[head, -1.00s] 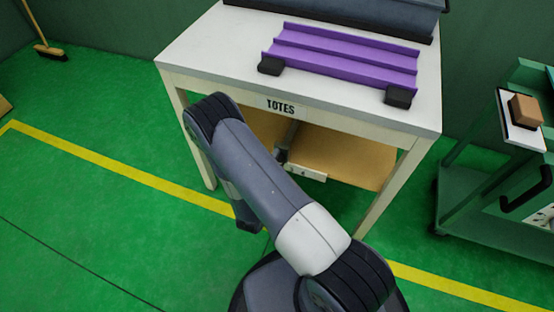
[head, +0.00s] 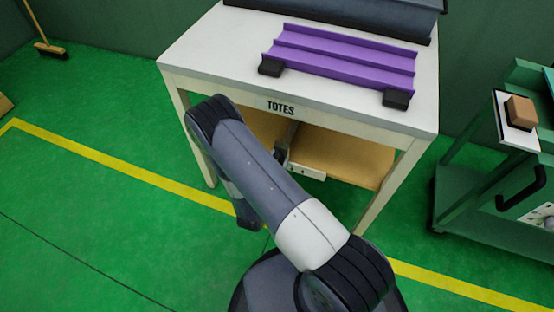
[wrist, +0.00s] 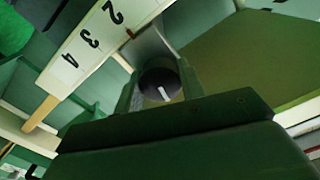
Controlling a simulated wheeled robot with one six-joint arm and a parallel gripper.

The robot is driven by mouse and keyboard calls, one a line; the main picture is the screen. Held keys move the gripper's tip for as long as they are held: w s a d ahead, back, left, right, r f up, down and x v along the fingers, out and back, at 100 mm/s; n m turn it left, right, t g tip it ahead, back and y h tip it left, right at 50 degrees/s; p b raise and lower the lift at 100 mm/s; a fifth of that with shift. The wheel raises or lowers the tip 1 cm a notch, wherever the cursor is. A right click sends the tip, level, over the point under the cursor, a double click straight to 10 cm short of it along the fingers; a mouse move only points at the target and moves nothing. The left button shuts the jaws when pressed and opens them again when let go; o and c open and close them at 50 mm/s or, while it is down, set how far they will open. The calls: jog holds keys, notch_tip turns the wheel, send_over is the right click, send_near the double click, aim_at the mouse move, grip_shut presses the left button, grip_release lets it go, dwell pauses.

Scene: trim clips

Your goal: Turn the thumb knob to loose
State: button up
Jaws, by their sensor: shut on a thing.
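The thumb knob (wrist: 160,82) is a dark round knob with a white mark on its face, in the middle of the wrist view. My gripper (wrist: 161,88) has a finger on either side of it and is shut on it. The white mark is tilted slightly from upright in that view. Beside the knob is a white scale plate (wrist: 92,45) with the numbers 2, 3 and 4 and a small red mark near the 2. In the head view, the plate (head: 307,171) shows under the table, while my arm hides most of the knob area.
The white table (head: 215,60) marked TOTES carries a purple ribbed tray (head: 345,57) with black end blocks. A tan shelf (head: 345,158) lies beneath it. A green cart (head: 470,165) stands at the right.

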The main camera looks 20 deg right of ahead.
jog(key=shift+n, duration=1.1)
jog(key=o, duration=1)
jog(key=p+v, duration=0.1)
jog(key=v, duration=0.9)
jog(key=shift+s+a+p, duration=0.25)
jog(key=shift+s+p, duration=0.05)
jog(key=shift+d, duration=0.1)
